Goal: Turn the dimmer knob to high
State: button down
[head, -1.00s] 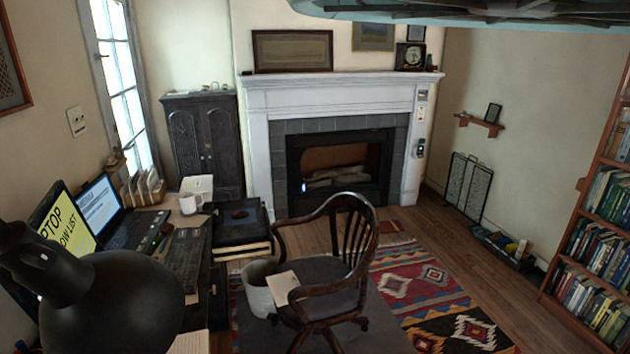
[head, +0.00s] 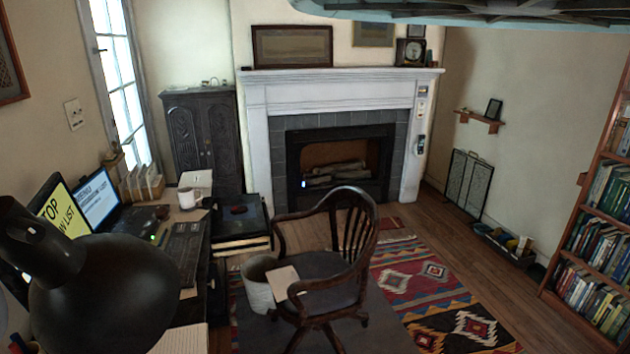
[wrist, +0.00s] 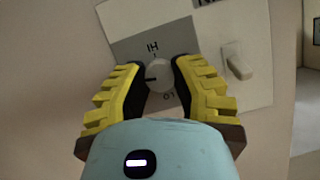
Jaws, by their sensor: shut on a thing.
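In the wrist view, my gripper (wrist: 160,77) has its two yellow ribbed fingers, with dark inner pads, closed on the sides of a round pale grey dimmer knob (wrist: 162,72). The knob sits on a grey panel (wrist: 130,48) of a pale wall plate (wrist: 210,25). A dark pointer mark on the knob points left. An upside-down "HI" label is above the knob, and an "LO" label is below it to the right. My gripper does not show in the head view.
In the wrist view, a pale toggle switch (wrist: 236,62) sticks out right of the knob, close to the right finger. The head view shows a black lamp (head: 105,290) in front, a wooden chair (head: 325,265) and a fireplace (head: 340,165).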

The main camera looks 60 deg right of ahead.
jog(key=shift+f+m+g+y+b, duration=0.1)
jog(key=shift+m+g+y+b, duration=0.3)
jog(key=shift+m+y+b, duration=1.2)
jog(key=shift+f+m+g+y+b, duration=0.1)
jog(key=shift+m+g+y+b, duration=0.3)
jog(key=shift+m+b, duration=1.45)
jog(key=shift+m+g+y+b, duration=0.4)
jog(key=shift+m+y+b, duration=0.5)
jog(key=shift+m, duration=1.65)
jog(key=c, duration=0.7)
grip_release()
